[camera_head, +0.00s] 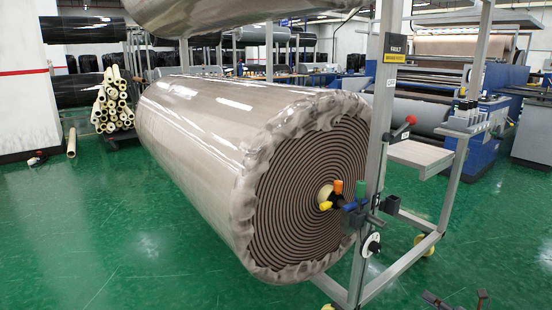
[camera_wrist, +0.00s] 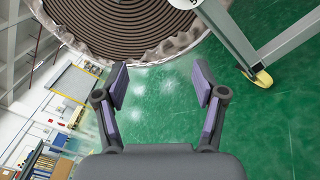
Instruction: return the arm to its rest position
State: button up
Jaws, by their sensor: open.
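My gripper (camera_wrist: 160,84) shows in the wrist view with its two dark, purple-padded fingers spread apart. Nothing is between them; green floor shows through the gap. Beyond the fingertips, at the top of the wrist view, is the spiral end of a large wrapped roll (camera_wrist: 125,22), apart from the fingers. In the head view the same kind of roll (camera_head: 200,130) lies in clear wrap, its brown spiral end facing me. I cannot make out my gripper surely in the head view; small dark parts show at its bottom right edge.
A grey metal frame (camera_head: 375,160) with coloured knobs (camera_head: 343,196) stands before the roll's right side. Its leg and yellow foot (camera_wrist: 263,78) show at the wrist view's right. Another wrapped roll (camera_head: 200,12) hangs above. Pale tubes (camera_head: 114,100) are stacked behind. Green floor (camera_head: 90,230) is clear at left.

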jog(key=w+a+r+n+g+y, duration=0.1)
jog(key=a+r+n+g+y, duration=0.4)
jog(key=a, duration=0.7)
jog(key=w+a+r+n+g+y, duration=0.1)
jog(key=w+a+r+n+g, duration=0.15)
jog(key=a+r+n, duration=0.7)
jog(key=s+a+r+n+g+h, duration=0.1)
jog(key=s+a+n+g, duration=0.35)
jog(key=s+a, duration=0.4)
jog(key=s+a+r+n+g+h, duration=0.2)
jog(key=s+a+n+g, duration=0.25)
jog(key=a, duration=0.65)
jog(key=s+a+n+g+h, duration=0.2)
jog(key=s+n+h, duration=0.45)
jog(key=s, duration=0.75)
jog(key=s+d+f+n+h, duration=0.2)
jog(key=s+d+n+h, duration=0.4)
jog(key=s+d+n, duration=0.45)
notch_tip(320, 180, up, 24)
jog(key=s+a+m+t+p, duration=0.1)
jog(key=s+p, duration=0.1)
jog(key=p, duration=2.1)
jog(key=shift+s+a+r, duration=0.2)
jog(key=shift+s+a, duration=0.1)
jog(key=shift+s, duration=0.05)
jog(key=shift+t, duration=0.25)
